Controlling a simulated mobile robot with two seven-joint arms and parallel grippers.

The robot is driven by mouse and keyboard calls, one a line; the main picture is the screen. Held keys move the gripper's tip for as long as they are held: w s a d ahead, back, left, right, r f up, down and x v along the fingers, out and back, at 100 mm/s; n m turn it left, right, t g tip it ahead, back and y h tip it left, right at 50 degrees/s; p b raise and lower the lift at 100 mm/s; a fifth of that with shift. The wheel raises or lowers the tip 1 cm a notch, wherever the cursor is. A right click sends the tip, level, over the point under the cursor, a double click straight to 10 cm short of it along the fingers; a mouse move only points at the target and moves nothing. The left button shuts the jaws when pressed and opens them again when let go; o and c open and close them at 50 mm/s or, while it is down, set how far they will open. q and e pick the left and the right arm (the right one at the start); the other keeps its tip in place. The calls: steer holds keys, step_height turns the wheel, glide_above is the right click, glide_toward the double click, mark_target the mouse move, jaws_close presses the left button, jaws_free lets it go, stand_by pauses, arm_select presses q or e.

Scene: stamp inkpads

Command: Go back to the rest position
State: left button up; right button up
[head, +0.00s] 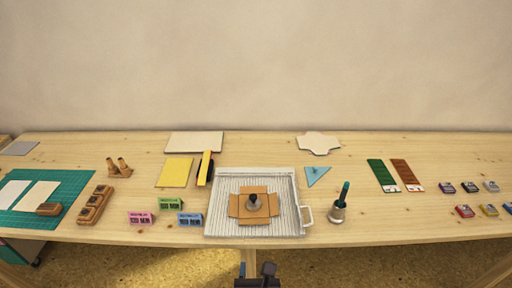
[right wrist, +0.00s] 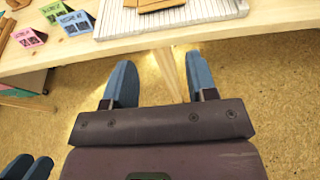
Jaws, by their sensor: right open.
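My right gripper (head: 258,272) shows at the bottom edge of the head view, in front of the table and below its front edge. In the right wrist view its two blue fingers (right wrist: 158,84) are spread wide with nothing between them. Two more blue fingertips (right wrist: 27,167), likely my left gripper's, show at the lower left corner of that view; whether they are open is unclear. A white ribbed tray (head: 213,216) stands on the table (head: 370,225) above the right gripper. An unfolded brown cardboard piece (head: 262,194) lies in it with a dark-knobbed stamp (head: 253,202) on top.
A wooden holder (head: 94,205) and green mat (head: 70,190) are farther left. A pot with a pen (head: 338,212) and several small inkpads (head: 465,211) are right.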

steer(key=w+d+f+m+g+y, duration=0.15)
steer(key=d+m, duration=0.35)
steer(key=m, duration=0.9)
steer(key=w+d+f+m+y, duration=0.15)
steer(key=d+m, duration=0.35)
steer(key=m, duration=0.9)
arm_select(q)
steer(key=shift+w+r, duration=0.2)
steer(key=shift+w, duration=0.4)
arm_select(e)
steer(key=s+d+f+m+g+h, duration=0.1)
steer(key=s+d+f+m+h, duration=0.1)
steer(key=s+d, duration=0.4)
steer(key=s+d+f+m+h, duration=0.1)
steer(key=s+d+f+m, duration=0.3)
steer(key=s+d, duration=0.3)
steer(key=d+m, duration=0.1)
steer(key=d, duration=0.3)
steer(key=shift+d+f+g+h, duration=0.25)
steer(key=shift+g+h, duration=0.1)
steer(key=shift+h, duration=0.05)
arm_select(q)
steer(key=shift+s+f, duration=0.2)
steer(key=shift+s, duration=0.25)
